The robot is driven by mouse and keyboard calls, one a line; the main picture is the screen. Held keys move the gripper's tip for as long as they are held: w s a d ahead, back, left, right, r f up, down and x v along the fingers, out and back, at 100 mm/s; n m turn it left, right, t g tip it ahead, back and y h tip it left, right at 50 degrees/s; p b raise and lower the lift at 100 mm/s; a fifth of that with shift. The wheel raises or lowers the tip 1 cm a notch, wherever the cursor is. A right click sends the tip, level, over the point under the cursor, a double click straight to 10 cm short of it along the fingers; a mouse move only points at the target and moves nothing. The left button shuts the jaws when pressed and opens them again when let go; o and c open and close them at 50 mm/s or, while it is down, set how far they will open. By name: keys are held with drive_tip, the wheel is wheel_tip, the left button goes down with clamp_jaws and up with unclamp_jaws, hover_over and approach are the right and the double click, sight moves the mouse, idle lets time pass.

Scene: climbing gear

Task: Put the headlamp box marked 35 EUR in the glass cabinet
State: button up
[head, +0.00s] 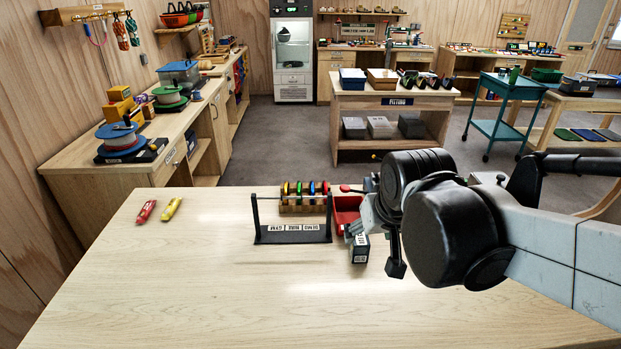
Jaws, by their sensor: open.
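The glass cabinet (293,50) stands against the back wall. It is a tall white unit with a glass door and something pale inside. My gripper (377,252) is over the right part of the near table, pointing down and open. One dark finger shows; my arm hides much of the rest. A small dark box (360,250) with a white label is right beside the gripper, partly covered by it. Its print is too small to read, so I cannot tell whether it is the headlamp box marked 35 EUR, nor whether the finger touches it.
On the near table (180,290) stand a black labelled rack (292,236), a wooden holder with coloured pieces (304,203) and a red tray (346,212). Red (146,211) and yellow (171,208) items lie left. The table's front left is clear. A fitting table (395,102) stands behind.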

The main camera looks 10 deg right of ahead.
drive_tip(key=s+a+r+t, duration=0.1)
drive_tip(key=s+a, duration=0.1)
drive_tip(key=s, duration=0.5)
drive_tip(key=shift+s+r+n, duration=0.25)
drive_tip(key=shift+r+n, duration=0.05)
drive_tip(key=shift+n, duration=0.1)
drive_tip(key=shift+s+a, duration=0.15)
drive_tip(key=shift+s, duration=0.15)
drive_tip(key=o, duration=0.3)
drive_tip(key=shift+s, duration=0.1)
